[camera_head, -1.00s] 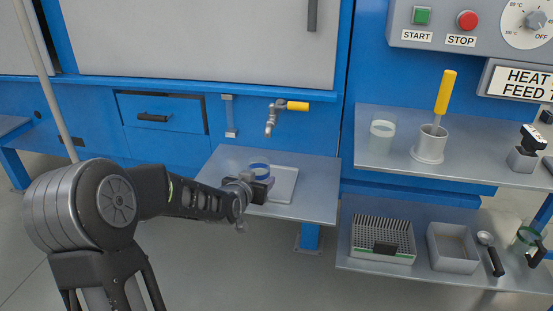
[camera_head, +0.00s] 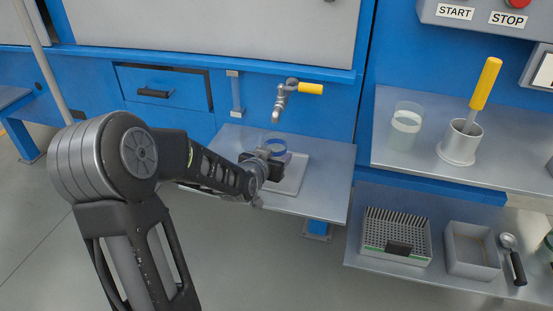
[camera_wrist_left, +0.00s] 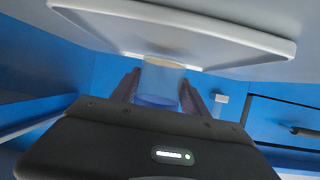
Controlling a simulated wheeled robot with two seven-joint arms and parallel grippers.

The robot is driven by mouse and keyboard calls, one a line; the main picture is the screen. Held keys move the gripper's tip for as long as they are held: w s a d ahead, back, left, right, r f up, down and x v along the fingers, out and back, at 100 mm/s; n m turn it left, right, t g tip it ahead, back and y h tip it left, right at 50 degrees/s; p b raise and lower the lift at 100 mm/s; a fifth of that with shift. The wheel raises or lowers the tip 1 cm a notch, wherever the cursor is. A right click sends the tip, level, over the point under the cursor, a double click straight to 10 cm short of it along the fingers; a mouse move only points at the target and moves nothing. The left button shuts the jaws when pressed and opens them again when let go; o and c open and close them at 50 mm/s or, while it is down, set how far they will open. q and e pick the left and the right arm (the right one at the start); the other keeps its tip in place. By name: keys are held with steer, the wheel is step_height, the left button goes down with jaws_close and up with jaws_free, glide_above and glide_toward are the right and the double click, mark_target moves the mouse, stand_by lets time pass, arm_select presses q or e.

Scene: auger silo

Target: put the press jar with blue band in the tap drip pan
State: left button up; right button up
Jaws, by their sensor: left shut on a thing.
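In the left wrist view the jar (camera_wrist_left: 160,80) sits between the two fingers of the left gripper (camera_wrist_left: 159,92). The tap drip pan (camera_head: 293,184) is a shallow grey tray on the low metal shelf, below the tap (camera_head: 281,99) with its yellow handle. The jar is over or at the pan's back left part; I cannot tell whether it touches the pan. My right gripper is not in view.
The shelf (camera_head: 320,196) around the pan is clear. At right, an upper shelf holds another clear jar (camera_head: 405,126) and a metal pot (camera_head: 460,144) with a yellow-handled tool. Below are a bristled rack (camera_head: 396,236), a grey tray (camera_head: 470,252) and a scoop (camera_head: 513,262).

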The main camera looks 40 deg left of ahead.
arm_select(q)
steer(key=shift+f, duration=0.7)
steer(key=shift+w+a, duration=0.1)
steer(key=shift+r, duration=0.15)
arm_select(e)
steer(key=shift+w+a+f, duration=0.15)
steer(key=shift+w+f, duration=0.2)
arm_select(q)
steer(key=o, duration=1)
steer(key=shift+f, duration=0.2)
steer(key=o, duration=0.5)
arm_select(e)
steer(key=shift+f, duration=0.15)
arm_select(q)
steer(key=shift+r, duration=0.25)
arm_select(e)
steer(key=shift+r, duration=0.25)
